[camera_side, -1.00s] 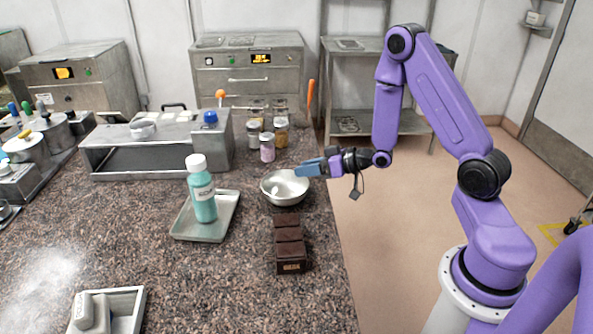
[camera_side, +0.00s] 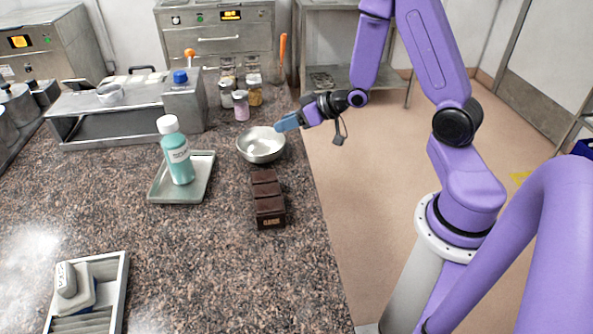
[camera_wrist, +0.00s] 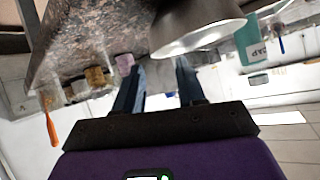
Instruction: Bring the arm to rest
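My gripper (camera_side: 281,125) is in the side view, a blue-fingered hand on my purple arm, held at the right rim of the metal bowl (camera_side: 262,146). Whether it touches the bowl cannot be told. In the wrist view the two blue fingers of my gripper (camera_wrist: 160,66) stand apart with nothing between them. The bowl (camera_wrist: 200,38) shows upside down just beyond the fingertips there. My arm reaches in from the right, past the counter's right edge.
A dark brown block (camera_side: 268,203) lies in front of the bowl. A teal bottle (camera_side: 178,155) stands on a grey tray (camera_side: 200,188). Small jars (camera_side: 241,108) stand behind. A metal tray (camera_side: 118,285) is at front left. Open floor (camera_side: 340,190) lies right of the counter (camera_side: 200,270).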

